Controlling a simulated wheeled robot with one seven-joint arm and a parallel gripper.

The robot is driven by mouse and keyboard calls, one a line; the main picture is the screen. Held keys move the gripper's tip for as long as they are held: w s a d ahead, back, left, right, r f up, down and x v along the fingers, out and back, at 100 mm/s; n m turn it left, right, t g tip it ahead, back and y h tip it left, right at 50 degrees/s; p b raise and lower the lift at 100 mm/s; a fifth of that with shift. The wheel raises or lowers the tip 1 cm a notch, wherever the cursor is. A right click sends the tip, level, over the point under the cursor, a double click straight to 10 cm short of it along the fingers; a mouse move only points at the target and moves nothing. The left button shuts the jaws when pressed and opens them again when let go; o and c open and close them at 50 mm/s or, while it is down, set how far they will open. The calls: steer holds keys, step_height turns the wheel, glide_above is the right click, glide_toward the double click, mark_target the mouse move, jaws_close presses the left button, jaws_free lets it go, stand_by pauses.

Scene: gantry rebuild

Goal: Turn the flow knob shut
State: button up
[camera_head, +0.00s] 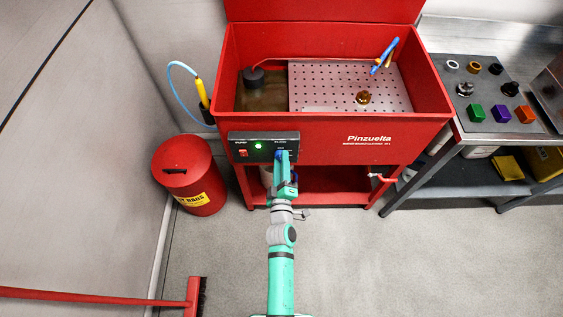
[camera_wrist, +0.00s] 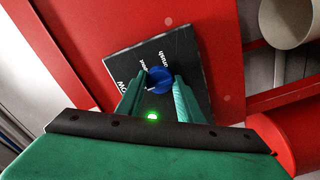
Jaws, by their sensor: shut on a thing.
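The blue flow knob (camera_wrist: 159,78) sits on a black control panel (camera_wrist: 189,59) on the red parts washer's front. In the wrist view my gripper (camera_wrist: 159,83) has its two green fingers on either side of the knob, shut on it. In the head view my gripper (camera_head: 283,156) reaches the right part of the panel (camera_head: 262,136), and the arm and fingers hide most of the knob. A green light (camera_head: 258,145) is lit left of the knob, and a red switch (camera_head: 243,153) is at the panel's left. The knob's exact pointer direction is hard to read.
The red washer basin (camera_head: 330,122) stands above the panel, with a perforated tray (camera_head: 335,85) inside. A red bin (camera_head: 187,172) stands at left. A metal bench (camera_head: 485,125) with coloured blocks is at right. The floor in front is mostly clear, with a broom (camera_head: 193,295) at lower left.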

steer(key=o, duration=1.1)
steer(key=shift+c, duration=0.2)
steer(key=shift+s, duration=0.1)
steer(key=s, duration=1)
steer(key=shift+s, duration=0.3)
steer(key=shift+w, duration=0.1)
